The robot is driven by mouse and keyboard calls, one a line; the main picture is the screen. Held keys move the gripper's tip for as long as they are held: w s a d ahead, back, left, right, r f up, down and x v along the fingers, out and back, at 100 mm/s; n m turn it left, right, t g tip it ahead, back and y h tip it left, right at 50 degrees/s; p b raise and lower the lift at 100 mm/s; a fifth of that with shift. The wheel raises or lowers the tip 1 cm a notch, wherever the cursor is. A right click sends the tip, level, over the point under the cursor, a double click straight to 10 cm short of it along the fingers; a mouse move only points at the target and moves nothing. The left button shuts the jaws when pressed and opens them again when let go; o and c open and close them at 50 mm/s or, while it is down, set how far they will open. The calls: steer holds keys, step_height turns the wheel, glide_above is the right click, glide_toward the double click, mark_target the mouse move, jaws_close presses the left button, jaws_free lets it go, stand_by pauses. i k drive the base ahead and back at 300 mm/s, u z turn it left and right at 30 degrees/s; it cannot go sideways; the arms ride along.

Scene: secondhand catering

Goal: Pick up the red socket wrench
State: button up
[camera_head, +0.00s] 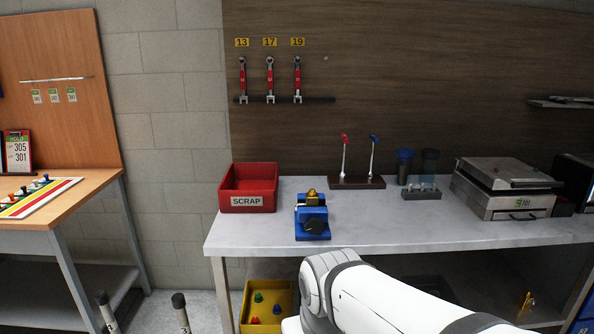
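A tool with a red top (345,141) and a bright metal shaft stands upright in a dark wooden holder (372,183) on the grey bench. It looks like the red socket wrench. A similar tool with a blue top (373,139) stands to its right in the same holder. Three red-handled wrenches (270,80) hang on the wall board under labels 13, 17 and 19. My white arm reaches in from the lower right, in front of the bench edge. My gripper is not visible.
A red SCRAP bin (223,198) and a blue vise (312,223) stand left of the holder on the bench (420,232). Dark containers (405,163) and a metal appliance (505,200) stand to the right. A yellow crate (250,322) is below. The bench front is mostly clear.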

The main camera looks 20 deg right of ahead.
mark_target(343, 176)
steer(key=u, duration=0.1)
steer(key=k, duration=0.5)
steer(key=z, duration=0.85)
steer(key=i, duration=2.3)
steer(key=u, duration=0.25)
